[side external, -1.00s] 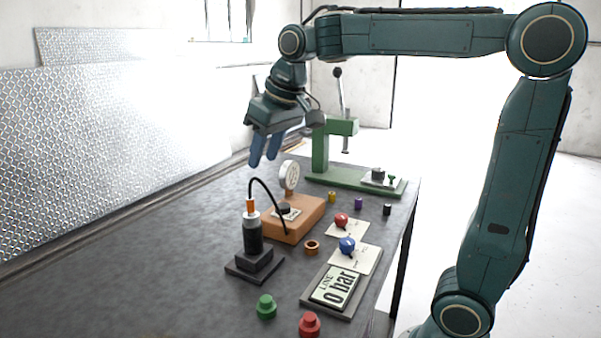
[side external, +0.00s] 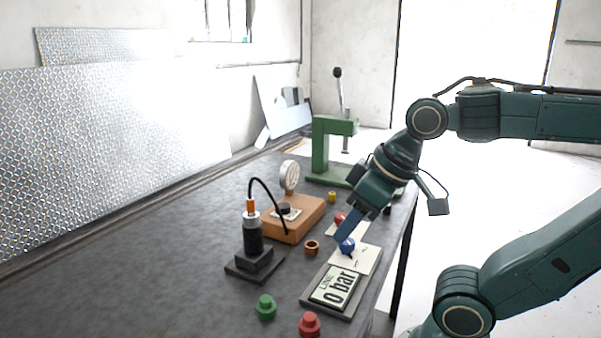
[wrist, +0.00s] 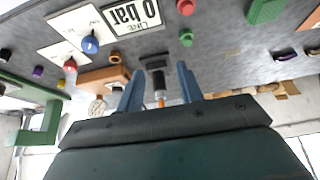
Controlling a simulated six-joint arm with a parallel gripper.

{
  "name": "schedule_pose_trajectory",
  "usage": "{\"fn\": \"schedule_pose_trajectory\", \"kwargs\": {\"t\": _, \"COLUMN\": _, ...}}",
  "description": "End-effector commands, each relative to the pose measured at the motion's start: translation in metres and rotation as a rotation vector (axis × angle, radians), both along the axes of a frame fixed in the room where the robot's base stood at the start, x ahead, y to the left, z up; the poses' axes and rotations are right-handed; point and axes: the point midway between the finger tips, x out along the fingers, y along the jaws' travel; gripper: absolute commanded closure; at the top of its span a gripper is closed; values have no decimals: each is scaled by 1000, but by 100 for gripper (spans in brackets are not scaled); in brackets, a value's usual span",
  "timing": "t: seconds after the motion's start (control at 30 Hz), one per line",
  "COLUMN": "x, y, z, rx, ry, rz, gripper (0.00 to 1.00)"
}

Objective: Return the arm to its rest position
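My gripper (side external: 346,232) is above the right side of the bench in the side view, tilted down to the left. In the picture its fingers overlap the area by the blue knob (side external: 348,246); I cannot tell the gap in depth. In the wrist view my gripper (wrist: 160,70) has its two blue fingers apart, with nothing held between them. Between them, further off, shows the black cylinder with the orange top (wrist: 158,82). In the side view this cylinder (side external: 252,236) stands upright on its dark base, with a black hose curving from its top.
An orange-brown block (side external: 300,222) with a round gauge (side external: 289,176) stands behind the cylinder. A "0 bar" display (side external: 336,287) lies in front. Green (side external: 266,307) and red (side external: 309,324) buttons are near the front. A green press (side external: 320,150) stands at the back. The bench's left is clear.

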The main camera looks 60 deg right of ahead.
Motion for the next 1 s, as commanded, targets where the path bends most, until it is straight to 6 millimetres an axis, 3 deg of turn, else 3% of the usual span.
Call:
{"fn": "schedule_pose_trajectory", "kwargs": {"t": 0.2, "x": -11, "y": 1, "z": -10, "rx": 0, "ry": -6, "rz": 8, "gripper": 64}}
{"fn": "schedule_pose_trajectory", "kwargs": {"t": 1.0, "x": -10, "y": 1, "z": -9, "rx": 0, "ry": -6, "rz": 7, "gripper": 64}}
